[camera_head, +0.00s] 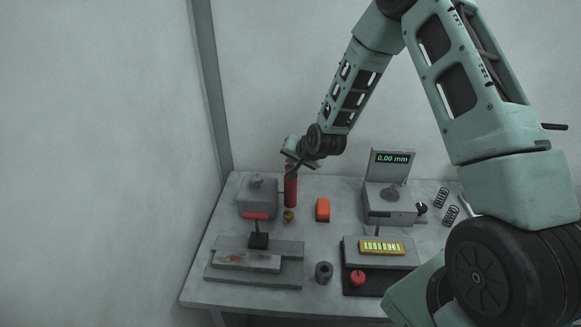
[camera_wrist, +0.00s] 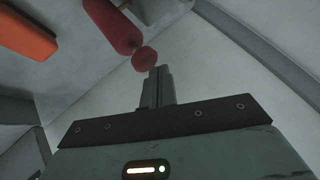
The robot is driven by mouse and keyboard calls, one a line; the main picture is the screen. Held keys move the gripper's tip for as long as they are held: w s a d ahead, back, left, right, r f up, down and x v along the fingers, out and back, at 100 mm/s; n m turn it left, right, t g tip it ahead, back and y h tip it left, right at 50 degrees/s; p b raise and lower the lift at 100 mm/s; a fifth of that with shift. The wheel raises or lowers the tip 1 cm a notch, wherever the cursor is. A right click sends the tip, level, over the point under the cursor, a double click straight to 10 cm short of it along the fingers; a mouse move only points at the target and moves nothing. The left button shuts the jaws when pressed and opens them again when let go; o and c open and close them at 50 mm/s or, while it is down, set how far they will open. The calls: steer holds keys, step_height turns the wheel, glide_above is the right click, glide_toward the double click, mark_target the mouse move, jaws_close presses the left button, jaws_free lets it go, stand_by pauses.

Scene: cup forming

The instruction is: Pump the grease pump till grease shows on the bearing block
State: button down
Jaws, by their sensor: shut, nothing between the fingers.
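The grease pump looks to be the upright red cylinder (camera_head: 291,190) at the back of the table; in the wrist view its red body (camera_wrist: 108,22) ends in a round red knob (camera_wrist: 144,58). My gripper (camera_head: 293,170) is at the top of the pump. In the wrist view my gripper (camera_wrist: 157,72) has its fingers shut and empty, their tips close beside the knob; I cannot tell whether they touch it. A grey block (camera_head: 256,204) with a rounded top piece, possibly the bearing block, stands left of the pump. No grease can be made out on it.
An orange block (camera_head: 323,209) and a small brass piece (camera_head: 288,216) lie near the pump. A gauge reading 0.00 mm (camera_head: 391,159) stands right. Fixtures, a dark grey cylinder (camera_head: 323,272) and a red knob (camera_head: 358,278) occupy the front. Springs (camera_head: 450,215) lie far right.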

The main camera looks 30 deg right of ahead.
steer(key=shift+f+b, duration=1)
steer(key=shift+f, duration=0.25)
stand_by(0.9)
stand_by(0.4)
steer(key=shift+r+p, duration=0.9)
steer(key=shift+r, duration=0.75)
steer(key=shift+r, duration=0.1)
steer(key=shift+r+p, duration=1.55)
steer(key=shift+r, duration=0.9)
